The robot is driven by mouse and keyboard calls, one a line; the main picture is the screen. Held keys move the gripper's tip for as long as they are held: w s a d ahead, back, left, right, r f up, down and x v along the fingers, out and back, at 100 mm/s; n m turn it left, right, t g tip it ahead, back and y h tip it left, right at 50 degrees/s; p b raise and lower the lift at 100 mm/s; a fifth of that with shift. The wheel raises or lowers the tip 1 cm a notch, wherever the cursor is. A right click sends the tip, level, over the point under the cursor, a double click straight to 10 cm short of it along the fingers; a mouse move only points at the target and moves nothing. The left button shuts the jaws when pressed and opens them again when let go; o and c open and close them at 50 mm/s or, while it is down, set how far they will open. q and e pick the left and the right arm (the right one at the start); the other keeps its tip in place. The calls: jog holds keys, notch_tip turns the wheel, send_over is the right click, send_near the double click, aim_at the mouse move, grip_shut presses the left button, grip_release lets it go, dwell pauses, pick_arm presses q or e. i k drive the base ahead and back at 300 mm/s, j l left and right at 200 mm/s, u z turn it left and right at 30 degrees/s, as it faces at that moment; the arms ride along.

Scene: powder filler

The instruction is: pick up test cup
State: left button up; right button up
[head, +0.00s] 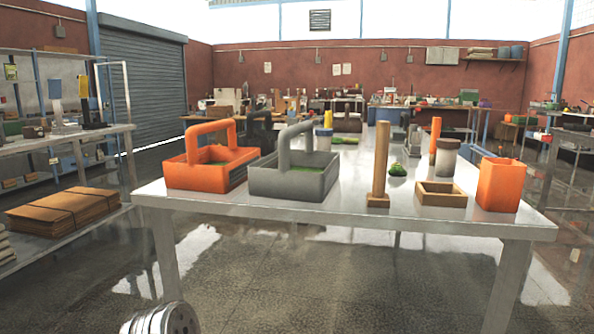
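Cup-like things stand on the white table (400,212). An orange square, open-topped container (500,186) stands upright at the table's right end. A grey round cup with a pale top (446,160) stands upright behind a shallow wooden tray (441,194). A small yellow-and-blue cylinder (323,140) stands farther back. I cannot tell which one is the test cup. Neither of my grippers is in view. Only a silvery rounded part, probably of my arm, shows at the bottom left edge.
An orange handled caddy (211,172) and a grey handled caddy (293,182) stand at the table's left. A wooden post on a base (380,165), a green lump (397,169) and an orange stick (435,138) stand mid-right. The floor before the table is clear.

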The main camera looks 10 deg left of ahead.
aim_at(500, 181)
jog(key=i+l+u, duration=0.15)
jog(key=l+u, duration=0.25)
jog(key=l, duration=0.65)
jog(key=l+u, duration=0.4)
jog(key=l, duration=0.6)
jog(key=k+l+u, duration=0.15)
jog(key=l+u, duration=0.25)
jog(key=l, duration=0.65)
